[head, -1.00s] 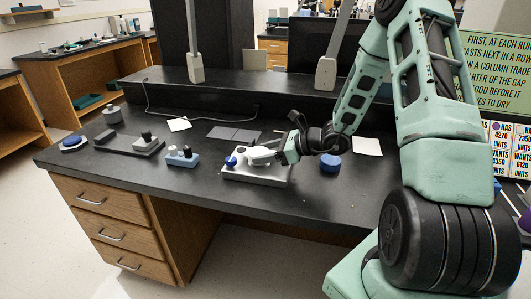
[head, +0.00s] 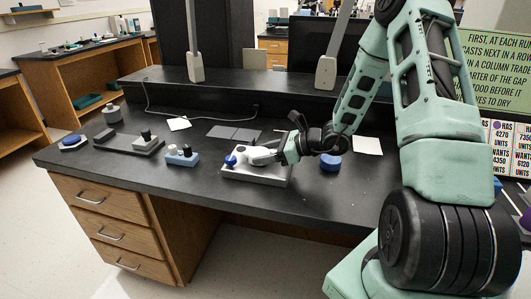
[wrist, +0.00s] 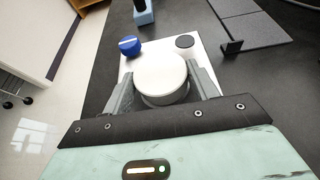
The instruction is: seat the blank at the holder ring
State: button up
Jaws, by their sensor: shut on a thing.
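My gripper (head: 264,155) is over the pale holder plate (head: 281,178) on the dark bench. In the wrist view its two grey fingers (wrist: 162,84) are shut on a round white blank (wrist: 160,70), one finger on each side. The blank's flat top faces the camera. A grey edge shows below it; I cannot tell if that is its side or the holder ring. The plate (wrist: 205,65) also carries a blue knob (wrist: 130,46) and a dark-topped round part (wrist: 184,42). I cannot tell whether the blank touches the plate or ring.
A blue-grey block with knobs (head: 183,158) stands left of the plate, and a dark tray (head: 112,140) farther left. A blue round piece (head: 330,162) sits to the right. Grey flat mats (head: 234,133) lie behind. The bench front is clear.

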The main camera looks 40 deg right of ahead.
dwell(0.3)
jog(key=shift+r, duration=0.3)
dwell(1.6)
jog(key=o, duration=1.2)
jog(key=shift+c, duration=0.2)
jog(key=p+v, duration=0.1)
jog(key=v, duration=1.6)
jog(key=shift+s+d, duration=0.15)
jog(key=shift+s, duration=0.05)
